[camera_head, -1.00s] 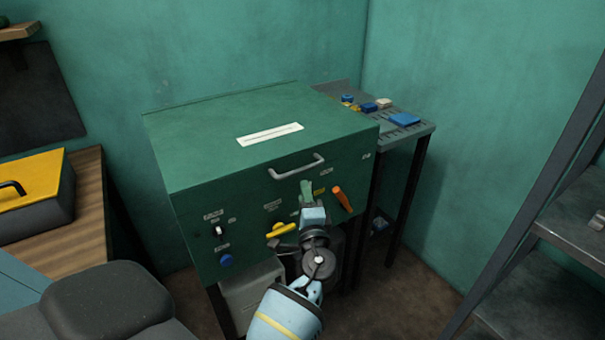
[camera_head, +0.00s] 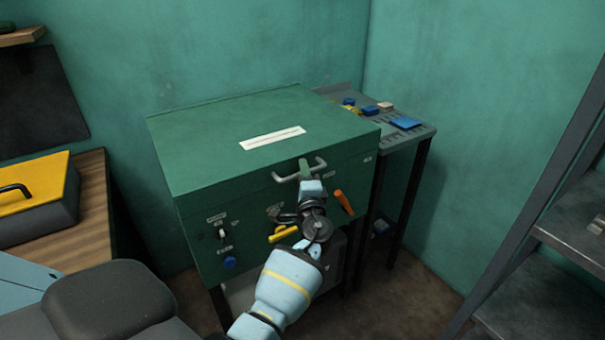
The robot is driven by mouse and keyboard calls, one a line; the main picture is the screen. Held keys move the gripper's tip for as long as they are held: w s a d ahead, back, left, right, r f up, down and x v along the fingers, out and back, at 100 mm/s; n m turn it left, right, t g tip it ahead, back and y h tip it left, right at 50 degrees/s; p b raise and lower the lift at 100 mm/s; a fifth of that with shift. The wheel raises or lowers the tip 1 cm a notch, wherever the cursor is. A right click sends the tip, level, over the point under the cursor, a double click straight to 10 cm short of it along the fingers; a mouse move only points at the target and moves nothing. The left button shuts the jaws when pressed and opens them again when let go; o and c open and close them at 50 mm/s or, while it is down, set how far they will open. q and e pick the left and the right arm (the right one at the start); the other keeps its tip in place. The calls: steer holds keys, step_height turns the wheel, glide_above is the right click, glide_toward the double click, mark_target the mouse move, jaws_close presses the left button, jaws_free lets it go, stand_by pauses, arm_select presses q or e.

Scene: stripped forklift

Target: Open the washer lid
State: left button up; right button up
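The green washer (camera_head: 235,185) is a box on legs in the middle of the view. Its lid (camera_head: 215,155) is down, with a white label on top. A grey bar handle (camera_head: 284,179) sits on the upper front. Whether the fingers are closed around the bar cannot be told. My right gripper is not in view.
The washer front carries an orange lever (camera_head: 343,202), a yellow handle (camera_head: 283,234) and a blue knob (camera_head: 229,262). A metal side table (camera_head: 420,131) with small items stands to the right. A yellow-lidded toolbox (camera_head: 40,190) is at left, metal shelves (camera_head: 560,235) at right.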

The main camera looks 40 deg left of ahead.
arm_select(q)
steer(key=c, duration=0.7)
jaws_close()
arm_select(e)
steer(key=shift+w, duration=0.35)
arm_select(q)
steer(key=shift+w+r, duration=0.1)
steer(key=shift+r, duration=0.05)
